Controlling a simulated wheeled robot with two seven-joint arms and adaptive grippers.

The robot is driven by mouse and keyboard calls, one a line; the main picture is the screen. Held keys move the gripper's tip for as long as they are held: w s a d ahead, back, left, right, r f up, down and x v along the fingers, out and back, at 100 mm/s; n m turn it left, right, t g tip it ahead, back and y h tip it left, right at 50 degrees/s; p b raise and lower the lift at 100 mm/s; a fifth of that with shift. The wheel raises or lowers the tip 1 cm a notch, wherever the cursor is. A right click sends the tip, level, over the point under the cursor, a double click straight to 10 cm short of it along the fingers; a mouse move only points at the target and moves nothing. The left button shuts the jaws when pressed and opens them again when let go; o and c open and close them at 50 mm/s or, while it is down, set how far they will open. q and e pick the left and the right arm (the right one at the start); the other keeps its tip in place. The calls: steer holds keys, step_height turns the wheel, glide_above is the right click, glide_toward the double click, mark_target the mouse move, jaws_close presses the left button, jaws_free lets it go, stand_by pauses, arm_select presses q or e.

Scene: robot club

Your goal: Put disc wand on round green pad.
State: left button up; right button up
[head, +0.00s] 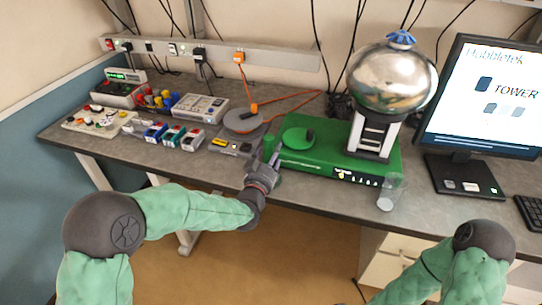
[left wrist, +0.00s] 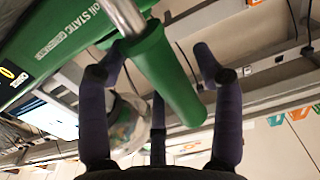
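In the left wrist view, the handle (left wrist: 166,75) and part of a metal rod show between the fingers. My left gripper (head: 274,164) is at the handle, near the bench's front. Its fingers (left wrist: 160,65) are spread, with visible gaps, and I see no clear grip. My right gripper is not in view.
The green generator base (head: 325,160) carries a shiny metal dome (head: 390,78). A clear cup (head: 391,192) stands near the front edge, left of the monitor (head: 482,100). A grey disc (head: 243,119) with an orange cable and several instruments fill the bench's left side.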

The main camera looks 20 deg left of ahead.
arm_select(q)
steer(key=shift+r, duration=0.2)
steer(key=shift+s+p, duration=0.3)
steer(key=shift+s, duration=0.05)
steer(key=s+p, duration=0.2)
steer(key=s, duration=0.9)
steer(key=f+g, duration=0.1)
steer(key=f, duration=0.2)
steer(key=f+g, duration=0.1)
steer(key=f, duration=0.3)
steer(key=d+f+g, duration=0.1)
steer(key=f+g, duration=0.1)
steer(key=f, duration=0.2)
steer(key=shift+s+h, duration=0.2)
steer(key=shift+h, duration=0.2)
steer(key=s+d+f+n+g+h, duration=0.1)
steer(key=s+d+f+g, duration=0.2)
steer(key=s+f+g, duration=0.3)
steer(key=s+d+f+n+g+h, duration=0.1)
steer(key=s+f+g, duration=0.6)
steer(key=s+f, duration=0.7)
step_height(320, 180, down, 8)
steer(key=shift+s+d+r+n+g+h, duration=0.1)
steer(key=shift+s+d+n+g+h, duration=0.3)
steer(key=shift+d, duration=0.75)
